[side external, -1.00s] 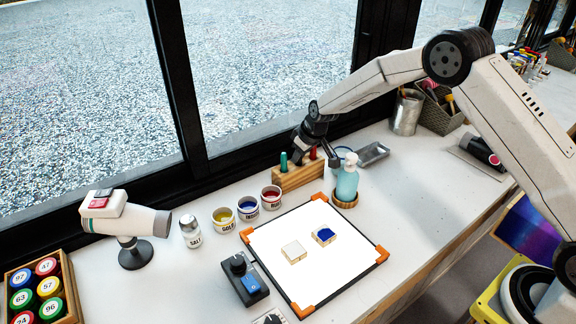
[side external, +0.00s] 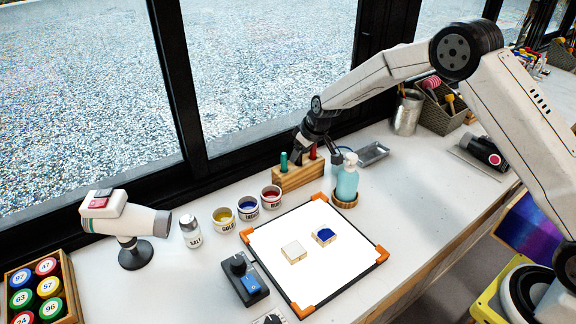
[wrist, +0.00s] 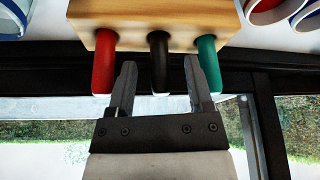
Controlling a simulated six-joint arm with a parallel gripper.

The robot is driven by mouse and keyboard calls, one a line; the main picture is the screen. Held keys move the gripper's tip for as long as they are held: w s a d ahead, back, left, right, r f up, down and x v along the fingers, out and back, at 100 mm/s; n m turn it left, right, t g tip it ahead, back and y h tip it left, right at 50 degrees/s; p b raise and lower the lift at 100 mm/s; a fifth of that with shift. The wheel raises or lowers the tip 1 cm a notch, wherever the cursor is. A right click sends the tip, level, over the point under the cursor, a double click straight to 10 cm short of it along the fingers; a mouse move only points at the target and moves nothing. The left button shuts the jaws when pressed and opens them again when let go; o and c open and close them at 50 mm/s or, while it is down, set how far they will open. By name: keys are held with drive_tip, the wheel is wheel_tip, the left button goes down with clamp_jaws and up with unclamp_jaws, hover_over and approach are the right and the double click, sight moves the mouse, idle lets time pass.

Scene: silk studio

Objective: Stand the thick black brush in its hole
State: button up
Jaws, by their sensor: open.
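A light wooden block (wrist: 245,12) holds a red brush (wrist: 104,62), a thick black brush (wrist: 158,62) and a green brush (wrist: 207,62) in a row. The black brush is in the middle, its handle sticking out of the block about as far as the others. My gripper (wrist: 158,72) is open, with one finger on each side of the black handle and gaps showing. The block also shows in the side view (side external: 298,179), by the window, with my gripper (side external: 302,158) low over it. There the black brush cannot be made out behind my gripper.
A teal pump bottle (side external: 347,180) stands close to the block's right. Yellow, blue and red paint jars (side external: 247,209) stand to its left front. A white board (side external: 290,265) with two small blocks lies in front. A metal tray (side external: 373,154) lies behind the bottle.

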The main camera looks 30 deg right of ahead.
drive_tip(key=v, duration=0.6)
idle(0.7)
drive_tip(key=shift+s+r, duration=0.1)
drive_tip(key=s+d+r+m+g+h, duration=0.1)
drive_tip(key=s+m, duration=0.2)
drive_tip(key=s, duration=2.6)
drive_tip(key=shift+s+d+r+g, duration=0.2)
drive_tip(key=shift+s+d+g, duration=0.15)
drive_tip(key=shift+s+g, duration=0.05)
